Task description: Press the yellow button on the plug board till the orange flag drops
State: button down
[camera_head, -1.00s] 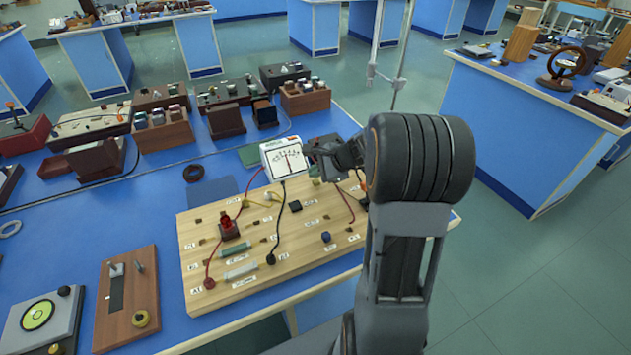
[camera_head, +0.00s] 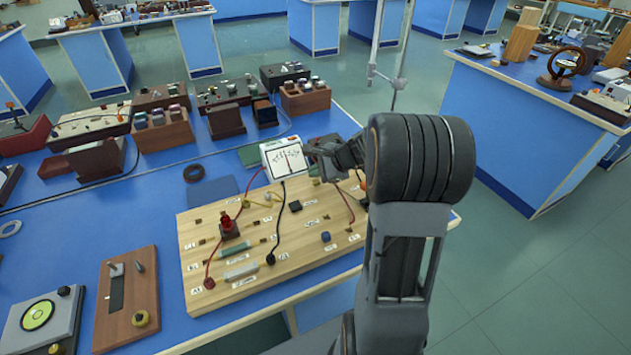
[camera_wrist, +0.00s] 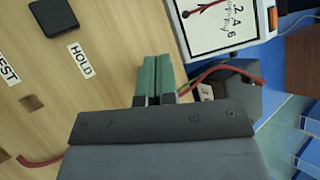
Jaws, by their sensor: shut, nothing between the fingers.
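The plug board (camera_head: 200,262) is a pale wooden board with wires, sockets and small labels on the blue bench. My gripper (camera_wrist: 156,60) has green fingertips, pressed together and empty, over the board's far right part. In the head view my arm covers that part of the board. I cannot make out the yellow button or the orange flag in either view. In the wrist view a HOLD label (camera_wrist: 80,60) and a black square block (camera_wrist: 54,17) lie left of the fingers. A white meter (camera_head: 284,158) stands at the board's back edge; it also shows in the wrist view (camera_wrist: 238,38).
In the wrist view a red wire (camera_wrist: 222,69) and a dark block (camera_wrist: 240,95) lie right of the fingers. Wooden boxes (camera_head: 228,121) line the bench behind. Floor is clear at right.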

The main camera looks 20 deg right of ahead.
aim_at(316, 182)
jog(key=shift+f, duration=0.2)
jog(key=shift+f+b, duration=0.25)
jog(key=shift+b, duration=0.2)
jog(key=shift+f+b, duration=0.4)
jog(key=shift+f, duration=0.05)
dwell(0.6)
jog(key=shift+r, duration=0.2)
jog(key=shift+r+p, duration=0.7)
jog(key=shift+r, duration=0.1)
notch_tip(316, 182, up, 5)
jog(key=p, duration=0.4)
dwell(0.3)
dwell(0.4)
